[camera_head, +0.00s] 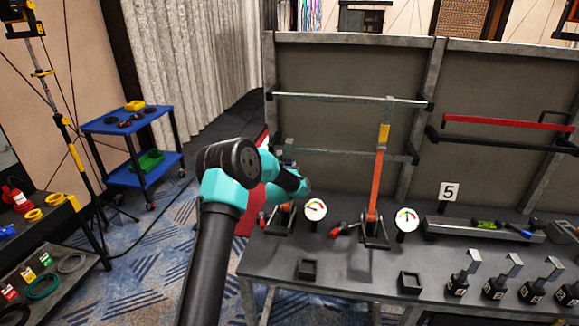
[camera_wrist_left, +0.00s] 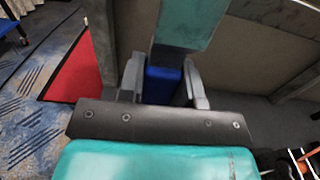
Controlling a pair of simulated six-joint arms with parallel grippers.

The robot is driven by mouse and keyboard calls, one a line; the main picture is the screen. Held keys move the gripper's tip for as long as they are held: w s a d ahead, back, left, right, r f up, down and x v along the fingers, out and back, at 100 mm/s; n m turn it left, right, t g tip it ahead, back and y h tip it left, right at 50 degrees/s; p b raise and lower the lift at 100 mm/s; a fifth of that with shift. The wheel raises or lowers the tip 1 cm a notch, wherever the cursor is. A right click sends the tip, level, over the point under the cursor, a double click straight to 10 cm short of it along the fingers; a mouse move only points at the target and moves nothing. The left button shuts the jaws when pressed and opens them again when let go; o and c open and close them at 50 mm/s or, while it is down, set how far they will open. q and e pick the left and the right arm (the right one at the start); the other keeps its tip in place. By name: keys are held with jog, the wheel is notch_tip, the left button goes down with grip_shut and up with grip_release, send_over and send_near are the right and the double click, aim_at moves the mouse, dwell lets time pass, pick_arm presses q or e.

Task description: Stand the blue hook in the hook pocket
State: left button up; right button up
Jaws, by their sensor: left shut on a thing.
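My left gripper (camera_wrist_left: 163,82) is shut on the blue hook (camera_wrist_left: 163,86), whose blue block shows between the two grey fingers in the left wrist view. A teal-grey part above the block may belong to the hook; I cannot tell. In the head view my teal left arm reaches over the back left of the bench, and its wrist hides the fingers and most of the hook. Two small black square pockets stand at the bench's front, a left one (camera_head: 308,269) and a right one (camera_head: 410,281). I cannot tell which is the hook pocket. My right gripper is not in view.
An upright orange lever (camera_head: 376,190) stands on the bench (camera_head: 340,262) between two white gauges (camera_head: 315,210) (camera_head: 407,218). A grey panel frame (camera_head: 350,38) with rails rises behind. Several black-based metal pieces (camera_head: 497,275) stand at front right. A blue cart (camera_head: 130,120) stands left.

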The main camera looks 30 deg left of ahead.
pick_arm(q)
jog(key=shift+v, duration=2.65)
